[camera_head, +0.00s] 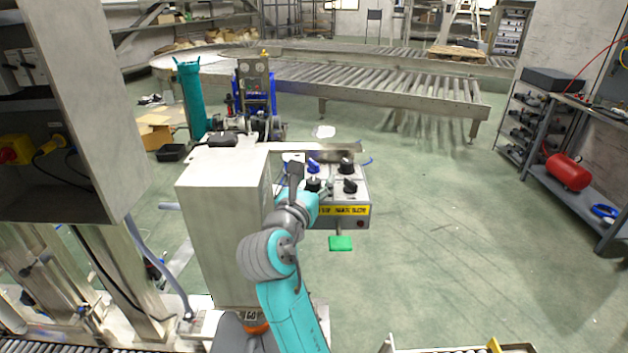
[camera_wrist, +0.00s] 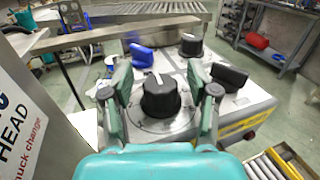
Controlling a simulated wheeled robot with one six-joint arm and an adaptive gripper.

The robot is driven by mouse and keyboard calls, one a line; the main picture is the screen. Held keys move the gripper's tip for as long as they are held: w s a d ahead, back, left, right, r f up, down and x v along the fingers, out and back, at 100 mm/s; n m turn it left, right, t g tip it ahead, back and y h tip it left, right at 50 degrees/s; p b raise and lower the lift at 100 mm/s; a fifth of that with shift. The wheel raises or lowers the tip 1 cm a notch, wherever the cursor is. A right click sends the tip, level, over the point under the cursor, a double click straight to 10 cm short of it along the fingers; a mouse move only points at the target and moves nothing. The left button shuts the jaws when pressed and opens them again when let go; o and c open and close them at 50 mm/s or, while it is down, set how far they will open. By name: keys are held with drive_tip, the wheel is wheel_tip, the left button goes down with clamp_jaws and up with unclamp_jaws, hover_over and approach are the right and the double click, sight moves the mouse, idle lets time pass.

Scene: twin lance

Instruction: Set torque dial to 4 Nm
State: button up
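A grey control panel (camera_head: 333,198) with several knobs sits at the side of the pale cabinet. Its front-left dial (camera_wrist: 160,97) is black with a white pointer, over a marked round scale; its numbers are too small to read. My gripper (camera_wrist: 161,84) is open, its teal-and-dark fingers on either side of this dial, with gaps visible at both sides. A blue knob (camera_wrist: 141,56) is behind it, a black knob (camera_wrist: 190,44) is at the back right, and another black knob (camera_wrist: 229,75) is at the right. I cannot read which is the torque dial.
The pale cabinet (camera_head: 222,225) stands close to the left of my arm. A green pad (camera_head: 340,243) shows below the panel. A roller conveyor (camera_head: 400,85) stands at the back. The floor to the right is clear up to the shelf bench.

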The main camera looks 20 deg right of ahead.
sight(311, 186)
drive_tip(key=shift+s, duration=0.1)
drive_tip(key=v, duration=0.7)
drive_tip(key=shift+s+a, duration=0.1)
drive_tip(key=shift+s, duration=0.15)
